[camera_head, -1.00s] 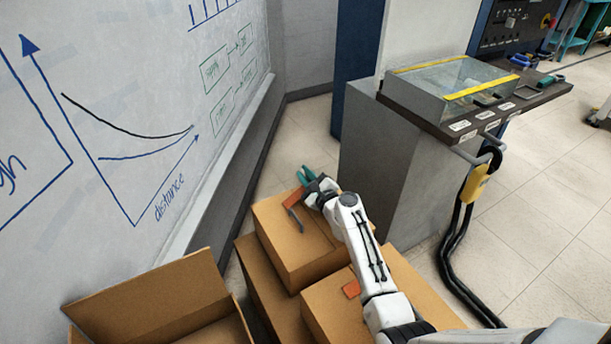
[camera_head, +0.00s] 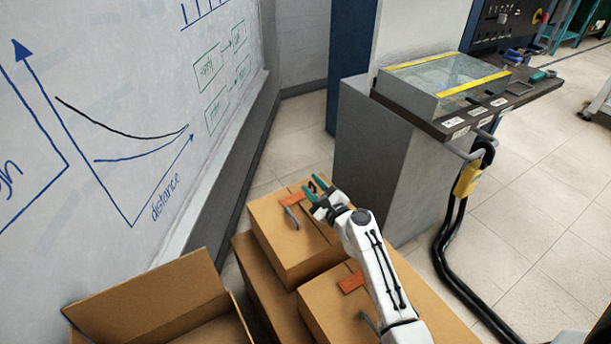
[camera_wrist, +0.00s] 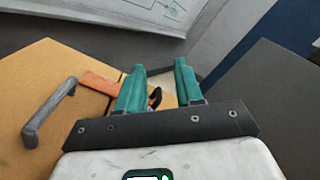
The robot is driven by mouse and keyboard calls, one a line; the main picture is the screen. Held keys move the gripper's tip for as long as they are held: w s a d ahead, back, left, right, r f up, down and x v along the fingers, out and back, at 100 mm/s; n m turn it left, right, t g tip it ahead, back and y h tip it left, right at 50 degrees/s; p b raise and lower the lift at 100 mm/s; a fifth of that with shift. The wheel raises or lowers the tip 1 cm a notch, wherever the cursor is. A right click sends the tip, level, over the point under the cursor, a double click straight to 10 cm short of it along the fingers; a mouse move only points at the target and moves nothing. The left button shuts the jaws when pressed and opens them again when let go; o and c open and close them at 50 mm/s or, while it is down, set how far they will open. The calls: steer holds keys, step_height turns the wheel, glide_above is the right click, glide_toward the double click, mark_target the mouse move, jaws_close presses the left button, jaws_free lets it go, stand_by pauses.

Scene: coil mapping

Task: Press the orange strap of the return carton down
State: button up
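An orange strap (camera_head: 294,198) lies across the top of the rear carton (camera_head: 290,250), beside a grey handle (camera_head: 292,217). In the wrist view the strap (camera_wrist: 98,82) is left of the teal fingers and partly hidden behind them; the handle (camera_wrist: 50,110) is further left. My gripper (camera_head: 314,183) is over the far right part of this carton, with its fingers spread and nothing gripped. A small black loop (camera_wrist: 155,97) shows between the fingers (camera_wrist: 160,68). I cannot tell whether the fingers touch the strap. Another orange strap (camera_head: 352,282) is on the front carton (camera_head: 328,310).
An open carton (camera_head: 150,295) stands at the lower left, by the whiteboard wall (camera_head: 100,100). A grey cabinet (camera_head: 370,165) stands close right of the rear carton.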

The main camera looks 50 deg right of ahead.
steer(key=shift+v, duration=2.05)
steer(key=shift+d, duration=0.1)
